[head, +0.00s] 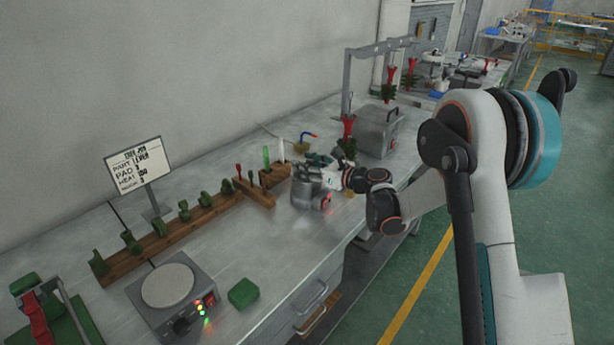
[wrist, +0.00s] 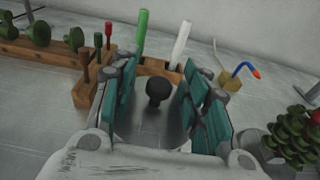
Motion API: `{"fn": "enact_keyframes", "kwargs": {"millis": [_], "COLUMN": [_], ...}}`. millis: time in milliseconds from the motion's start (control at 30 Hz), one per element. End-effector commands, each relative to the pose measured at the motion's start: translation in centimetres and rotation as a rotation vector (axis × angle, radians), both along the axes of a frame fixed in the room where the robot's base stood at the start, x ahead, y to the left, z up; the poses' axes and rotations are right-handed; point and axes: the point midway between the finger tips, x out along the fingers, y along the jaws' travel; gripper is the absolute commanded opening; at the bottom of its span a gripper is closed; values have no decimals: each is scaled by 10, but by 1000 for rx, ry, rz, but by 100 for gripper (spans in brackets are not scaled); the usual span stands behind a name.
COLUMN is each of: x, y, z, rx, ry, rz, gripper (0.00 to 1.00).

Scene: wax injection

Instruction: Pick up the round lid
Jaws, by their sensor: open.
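The round lid (wrist: 145,124) is a grey metal disc with a black knob (wrist: 157,92) in its middle. In the wrist view it lies between the teal-padded fingers of my gripper (wrist: 158,95). The fingers stand open on both sides of the knob, apart from it. In the head view my gripper (head: 318,172) is over the grey metal pot (head: 306,190) on the bench, and its links hide most of the lid there. The lower edge of the lid is hidden by my gripper's body in the wrist view.
A wooden tool rack (head: 258,192) with upright tools stands close behind the pot. A block with a blue hooked tool (wrist: 232,82) and a green wax tree (wrist: 296,135) are to the right. A hotplate (head: 172,292) and a green block (head: 243,293) are at the front left.

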Motion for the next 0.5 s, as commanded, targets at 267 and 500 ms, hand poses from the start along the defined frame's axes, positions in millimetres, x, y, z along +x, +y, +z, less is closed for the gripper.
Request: {"fn": "enact_keyframes", "kwargs": {"millis": [267,500], "x": [0,0], "y": [-1,-1], "z": [1,1], "rx": [0,0], "ry": [0,0], "rz": [0,-1], "gripper": [4,0]}}
